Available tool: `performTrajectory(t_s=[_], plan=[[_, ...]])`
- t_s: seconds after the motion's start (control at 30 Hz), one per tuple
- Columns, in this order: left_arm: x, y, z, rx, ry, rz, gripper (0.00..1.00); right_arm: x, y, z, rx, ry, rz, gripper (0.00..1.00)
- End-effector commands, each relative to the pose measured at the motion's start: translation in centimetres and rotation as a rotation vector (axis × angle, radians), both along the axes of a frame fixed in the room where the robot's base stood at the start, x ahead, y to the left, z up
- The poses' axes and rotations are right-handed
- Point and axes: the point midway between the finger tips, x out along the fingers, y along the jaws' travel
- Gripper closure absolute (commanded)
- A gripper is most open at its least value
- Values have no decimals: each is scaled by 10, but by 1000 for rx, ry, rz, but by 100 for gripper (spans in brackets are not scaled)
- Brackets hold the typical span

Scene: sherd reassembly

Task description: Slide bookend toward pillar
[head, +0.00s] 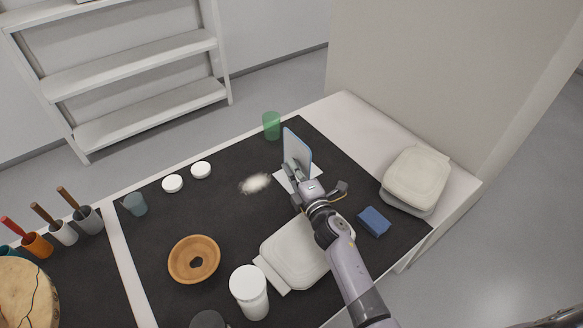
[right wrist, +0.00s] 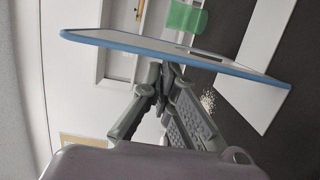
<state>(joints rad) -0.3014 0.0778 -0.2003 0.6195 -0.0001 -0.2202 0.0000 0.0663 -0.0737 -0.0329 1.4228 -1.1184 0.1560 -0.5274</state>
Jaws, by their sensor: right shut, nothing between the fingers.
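The bookend (head: 299,146) stands upright on the black mat, a pale plate with a blue edge and a white flat base (head: 283,181). In the right wrist view its blue-edged plate (right wrist: 110,39) crosses the top, with the white base (right wrist: 265,85) at right. My right gripper (head: 297,176) is shut and empty, its fingertips (right wrist: 163,70) close against the plate's near side; I cannot tell if they touch. The pillar (head: 430,75) is the broad beige block behind the table's far right side. My left gripper is not in view.
A green translucent cup (head: 271,125) stands near the bookend. A white powder patch (head: 255,184) lies to its left. A blue block (head: 374,221) and a pale lidded container (head: 416,177) are at right.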

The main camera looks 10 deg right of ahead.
Motion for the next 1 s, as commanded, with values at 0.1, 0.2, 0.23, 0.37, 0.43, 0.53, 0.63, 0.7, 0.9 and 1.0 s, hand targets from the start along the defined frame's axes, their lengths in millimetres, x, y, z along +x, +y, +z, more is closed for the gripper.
performTrajectory(t_s=[0.1, 0.2, 0.23, 0.37, 0.43, 0.53, 0.63, 0.7, 0.9, 1.0], plan=[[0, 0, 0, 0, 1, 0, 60, 11, -24, 1, -9, -3, -2, 100], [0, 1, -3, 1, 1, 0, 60, 23, -52, 0, -11, -3, -2, 100], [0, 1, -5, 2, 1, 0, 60, 27, -60, -1, -11, -2, -2, 100], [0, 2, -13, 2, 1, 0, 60, 43, -96, -2, -11, -2, -3, 100], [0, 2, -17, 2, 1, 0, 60, 51, -113, -2, -9, -2, -3, 100], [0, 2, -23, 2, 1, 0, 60, 60, -133, -2, -8, -1, -3, 100], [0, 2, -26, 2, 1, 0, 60, 64, -144, -1, -4, -1, -2, 100], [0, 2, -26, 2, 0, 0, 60, 66, -148, 0, -3, -1, -2, 100], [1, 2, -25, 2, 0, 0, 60, 66, -148, 1, -1, 0, -2, 100], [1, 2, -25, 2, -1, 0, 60, 66, -148, 1, -1, 0, -2, 100]])
